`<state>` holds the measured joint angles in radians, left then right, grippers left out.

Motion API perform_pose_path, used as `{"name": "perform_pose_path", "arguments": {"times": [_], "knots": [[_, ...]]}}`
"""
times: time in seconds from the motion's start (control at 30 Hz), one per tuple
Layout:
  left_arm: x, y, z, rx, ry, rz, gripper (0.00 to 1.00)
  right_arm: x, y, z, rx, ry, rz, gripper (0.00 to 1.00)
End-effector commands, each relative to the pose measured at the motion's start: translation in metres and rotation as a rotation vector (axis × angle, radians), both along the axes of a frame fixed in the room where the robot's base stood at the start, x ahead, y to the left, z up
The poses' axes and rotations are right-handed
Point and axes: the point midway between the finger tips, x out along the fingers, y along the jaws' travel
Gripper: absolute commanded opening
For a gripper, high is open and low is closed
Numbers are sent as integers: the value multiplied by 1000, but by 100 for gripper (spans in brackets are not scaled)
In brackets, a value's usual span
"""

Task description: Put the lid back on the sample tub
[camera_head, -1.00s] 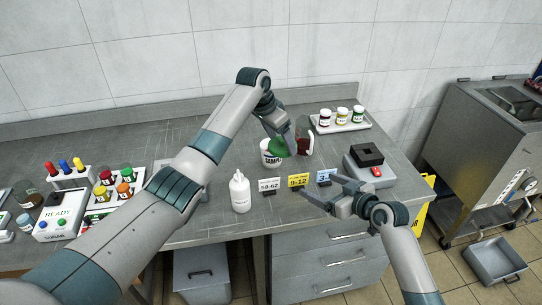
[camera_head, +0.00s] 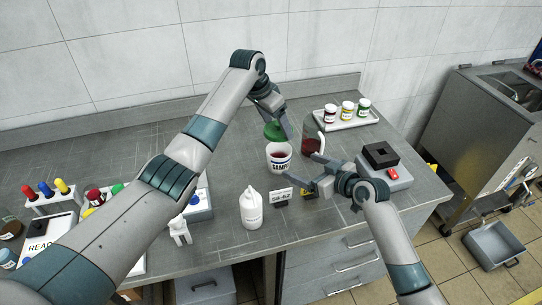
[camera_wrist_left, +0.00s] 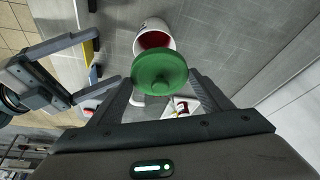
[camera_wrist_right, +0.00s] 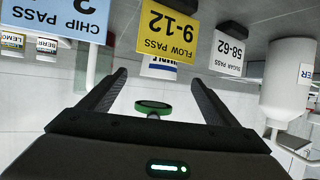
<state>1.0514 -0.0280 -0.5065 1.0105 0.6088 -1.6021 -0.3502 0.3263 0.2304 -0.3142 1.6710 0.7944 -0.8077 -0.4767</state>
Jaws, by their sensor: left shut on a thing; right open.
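The sample tub (camera_head: 280,163) is a white open cup with dark red contents, standing upright on the bench; the left wrist view also shows its open mouth (camera_wrist_left: 155,38). My left gripper (camera_head: 284,126) is shut on the green lid (camera_head: 272,131) and holds it above the tub, apart from the rim. In the left wrist view the lid (camera_wrist_left: 160,72) is a round green disc overlapping the tub's near edge. My right gripper (camera_head: 320,171) is open and empty, low to the right of the tub. Between its fingers the right wrist view shows the lid (camera_wrist_right: 153,105) farther off.
A clear jug of red liquid (camera_head: 312,142) stands close right of the tub. A white bottle (camera_head: 251,210) and number cards (camera_head: 281,196) stand in front. A tray of jars (camera_head: 347,118) and a button box (camera_head: 384,165) are to the right.

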Motion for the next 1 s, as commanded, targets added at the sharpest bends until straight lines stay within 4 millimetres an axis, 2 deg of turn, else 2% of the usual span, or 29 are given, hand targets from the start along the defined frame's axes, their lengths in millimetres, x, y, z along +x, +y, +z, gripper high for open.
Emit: {"name": "perform_pose_path", "arguments": {"times": [0.57, 0.77, 1.0], "knots": [[0, -1, 0, -1, -1, -1, 51, 5, 4, -2, 1, 1, 0, 83], [0, -1, 0, -1, 0, -1, 51, 18, 16, -9, 2, 1, 0, 83], [0, -1, 0, -1, -1, -1, 51, 43, 37, -24, 2, 2, 0, 83]]}}
